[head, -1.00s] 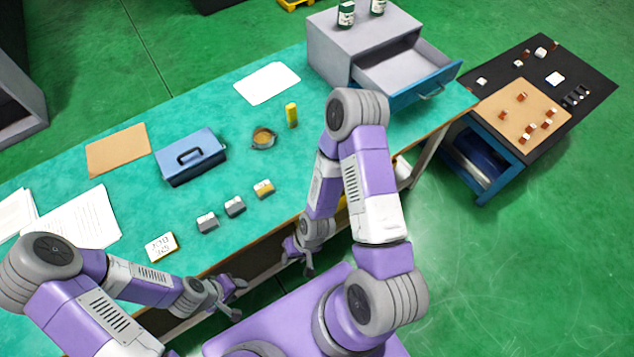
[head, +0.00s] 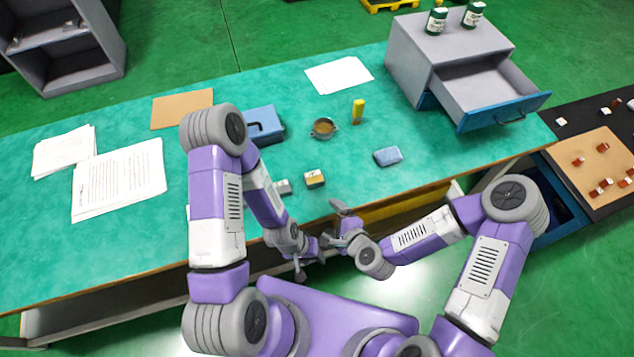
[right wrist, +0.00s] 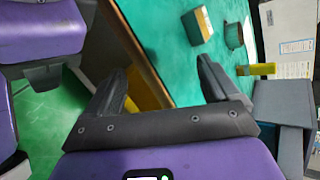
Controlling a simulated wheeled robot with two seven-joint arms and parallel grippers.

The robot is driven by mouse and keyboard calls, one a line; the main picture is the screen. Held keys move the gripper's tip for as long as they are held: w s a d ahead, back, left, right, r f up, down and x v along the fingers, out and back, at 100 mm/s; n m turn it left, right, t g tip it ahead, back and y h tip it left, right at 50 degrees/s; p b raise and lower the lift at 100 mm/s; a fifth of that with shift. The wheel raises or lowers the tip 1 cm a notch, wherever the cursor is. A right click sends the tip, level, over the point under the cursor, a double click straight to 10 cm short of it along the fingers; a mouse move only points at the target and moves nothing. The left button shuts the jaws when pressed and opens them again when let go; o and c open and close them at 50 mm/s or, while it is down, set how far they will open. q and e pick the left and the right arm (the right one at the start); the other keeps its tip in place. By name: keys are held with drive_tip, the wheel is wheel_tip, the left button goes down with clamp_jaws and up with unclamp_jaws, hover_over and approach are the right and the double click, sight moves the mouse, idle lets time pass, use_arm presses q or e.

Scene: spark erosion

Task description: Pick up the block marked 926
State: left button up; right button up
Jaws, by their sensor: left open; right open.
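A small block with a yellow side and pale top (head: 314,178) stands near the front edge of the teal bench. A grey block (head: 284,187) is just left of it, partly behind my left arm. Any other block there is hidden by that arm. No number is legible on them. My left gripper (head: 312,260) is open and empty in front of the bench edge. My right gripper (head: 335,224) is open and empty close by, just above it in the picture. In the right wrist view, a yellow-and-grey block (right wrist: 198,28) lies beyond the open right fingers (right wrist: 162,70).
On the bench (head: 450,155) are a cup (head: 323,128), a yellow object (head: 358,111), a blue sponge-like item (head: 388,156), a blue box (head: 265,122) and papers (head: 120,180). A grey cabinet (head: 410,60) has its drawer (head: 500,105) pulled open at the right. The bench's right front is clear.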

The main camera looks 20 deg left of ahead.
sight(315, 182)
drive_tip(key=w+a+m+t+b, duration=0.1)
drive_tip(key=m, duration=0.3)
drive_tip(key=w+a+r+m+t+b, duration=0.1)
drive_tip(key=m+b, duration=0.1)
drive_tip(key=m, duration=0.2)
drive_tip(key=w+a+r+m+t+b, duration=0.1)
drive_tip(key=m, duration=0.3)
drive_tip(key=shift+w+a+r, duration=0.25)
drive_tip(key=shift+a, duration=0.15)
drive_tip(key=m, duration=0.1)
drive_tip(key=m+b, duration=0.1)
drive_tip(key=m, duration=0.1)
drive_tip(key=shift+w+a, duration=0.2)
drive_tip(key=shift+w, duration=0.15)
drive_tip(key=shift+w+a+f, duration=0.1)
drive_tip(key=shift+w+a, duration=0.05)
drive_tip(key=shift+w, duration=0.05)
drive_tip(key=shift+h, duration=0.3)
drive_tip(key=b+x, duration=0.2)
drive_tip(key=x, duration=0.5)
drive_tip(key=c, duration=1.5)
